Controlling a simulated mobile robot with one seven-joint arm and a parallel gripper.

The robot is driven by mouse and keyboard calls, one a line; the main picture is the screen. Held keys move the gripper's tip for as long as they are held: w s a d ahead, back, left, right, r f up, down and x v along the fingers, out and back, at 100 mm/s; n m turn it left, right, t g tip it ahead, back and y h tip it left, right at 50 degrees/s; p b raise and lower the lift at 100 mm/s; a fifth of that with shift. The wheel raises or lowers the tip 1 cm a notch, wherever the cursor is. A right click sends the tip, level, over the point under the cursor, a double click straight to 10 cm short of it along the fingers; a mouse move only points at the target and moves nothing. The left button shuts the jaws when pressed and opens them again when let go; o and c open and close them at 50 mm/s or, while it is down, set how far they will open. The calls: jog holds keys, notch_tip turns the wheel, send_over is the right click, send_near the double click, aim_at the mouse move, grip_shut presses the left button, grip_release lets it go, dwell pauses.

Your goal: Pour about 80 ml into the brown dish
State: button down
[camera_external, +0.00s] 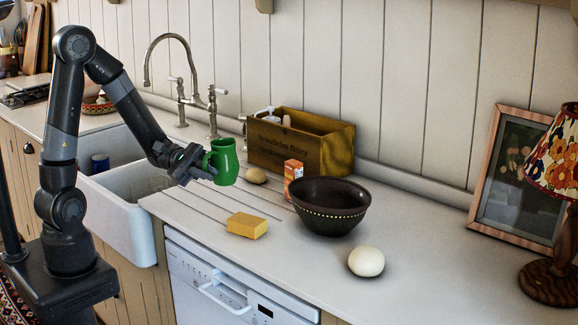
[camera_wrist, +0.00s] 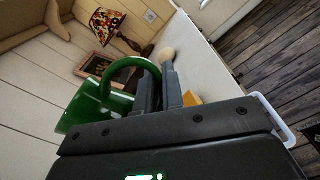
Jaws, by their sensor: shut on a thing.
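The brown dish (camera_external: 331,207) is a dark round bowl with a row of light dots below its rim, standing upright on the counter. My gripper (camera_external: 205,172) is shut on the handle of a green jug (camera_external: 226,161), to the left of the dish and apart from it. The jug looks roughly upright and held above the counter. In the wrist view, the green jug (camera_wrist: 85,108) is at the left and its handle runs into my gripper's fingers (camera_wrist: 158,90). The contents of the jug and the inside of the dish's bottom are hidden.
A yellow sponge (camera_external: 247,225) and a pale round object (camera_external: 366,261) lie in front of the dish. An orange carton (camera_external: 293,175) and a wooden crate (camera_external: 330,150) stand behind it. A sink (camera_external: 125,215) is at left; a lamp (camera_external: 555,165) and picture frame (camera_external: 480,205) are at right.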

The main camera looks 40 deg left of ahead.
jog(key=w+d+m+g+y, duration=0.2)
jog(key=d+m+g, duration=0.4)
jog(key=d, duration=0.9)
jog(key=g, duration=0.2)
jog(key=shift+w+d+f+g, duration=0.15)
jog(key=shift+f+g, duration=0.1)
jog(key=shift+g, duration=0.15)
jog(key=shift+r, duration=0.1)
jog(key=w+d+r+n+h, duration=0.2)
jog(key=w+r+n, duration=0.3)
jog(key=n, duration=0.6)
jog(key=shift+w+r+n+t, duration=0.3)
jog(key=shift+w+r+t, duration=0.1)
jog(key=shift+w, duration=0.3)
jog(key=shift+w+r+n, duration=0.15)
jog(key=shift+r+n, duration=0.1)
jog(key=shift+n, duration=0.15)
jog(key=shift+w+d+r+n, duration=0.15)
jog(key=shift+w+r+n, duration=0.1)
jog(key=shift+r+n, duration=0.2)
